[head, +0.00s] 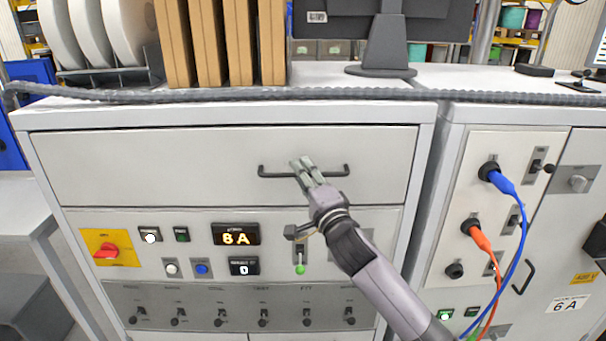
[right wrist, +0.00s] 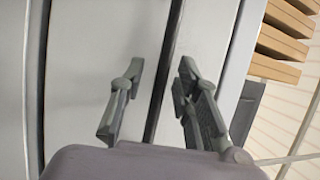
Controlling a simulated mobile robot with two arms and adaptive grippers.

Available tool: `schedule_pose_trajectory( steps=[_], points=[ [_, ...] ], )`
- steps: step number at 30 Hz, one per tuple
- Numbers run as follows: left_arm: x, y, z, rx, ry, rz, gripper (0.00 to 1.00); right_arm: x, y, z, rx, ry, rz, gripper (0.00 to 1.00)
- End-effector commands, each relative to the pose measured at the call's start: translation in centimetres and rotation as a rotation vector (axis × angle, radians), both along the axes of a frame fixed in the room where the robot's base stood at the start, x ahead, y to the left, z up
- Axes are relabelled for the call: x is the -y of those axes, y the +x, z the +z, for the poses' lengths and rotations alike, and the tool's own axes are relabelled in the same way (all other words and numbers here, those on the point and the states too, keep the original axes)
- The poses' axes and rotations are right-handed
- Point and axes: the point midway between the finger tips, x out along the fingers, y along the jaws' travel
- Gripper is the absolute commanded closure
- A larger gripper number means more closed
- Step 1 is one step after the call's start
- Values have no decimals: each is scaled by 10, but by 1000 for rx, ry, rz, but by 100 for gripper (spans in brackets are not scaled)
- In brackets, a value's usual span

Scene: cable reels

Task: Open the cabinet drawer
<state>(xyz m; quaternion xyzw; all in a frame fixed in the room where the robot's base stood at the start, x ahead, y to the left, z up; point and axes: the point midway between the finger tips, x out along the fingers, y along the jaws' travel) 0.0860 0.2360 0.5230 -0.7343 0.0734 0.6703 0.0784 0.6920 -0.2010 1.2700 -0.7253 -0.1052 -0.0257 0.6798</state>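The wide light-grey drawer (head: 150,165) at the top of the cabinet is shut, its front flush with the frame. Its dark bar handle (head: 333,172) runs level across the drawer front, right of centre. My right gripper (head: 302,163) is at the middle of the handle, reaching up from the lower right and covering part of the bar. In the right wrist view, the right gripper's fingers (right wrist: 161,75) are spread apart, with a dark bar, apparently the handle, running between them. Contact with the bar cannot be made out. My left gripper is not in view.
Below the drawer is a control panel with a red knob (head: 106,251), a lit display (head: 236,235) and several switches. A grey cable (head: 200,95) lies along the countertop edge. White reels (head: 92,30), brown boards and a monitor stand above. Blue (head: 500,182) and orange plugs are at right.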

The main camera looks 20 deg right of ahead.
Motion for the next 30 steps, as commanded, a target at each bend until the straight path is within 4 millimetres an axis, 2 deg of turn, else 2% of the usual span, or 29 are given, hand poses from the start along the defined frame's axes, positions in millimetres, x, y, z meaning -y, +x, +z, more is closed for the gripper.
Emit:
schedule_pose_trajectory(
  steps=[2, 15, 30],
  points=[
    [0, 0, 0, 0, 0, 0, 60, 0, 0, 0, 0, 0, 0, 70],
    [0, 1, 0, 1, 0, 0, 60, 0, 0, 0, 0, 0, 0, 100],
    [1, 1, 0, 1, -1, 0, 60, 0, 0, -1, -2, -1, -1, 100]
  ],
)
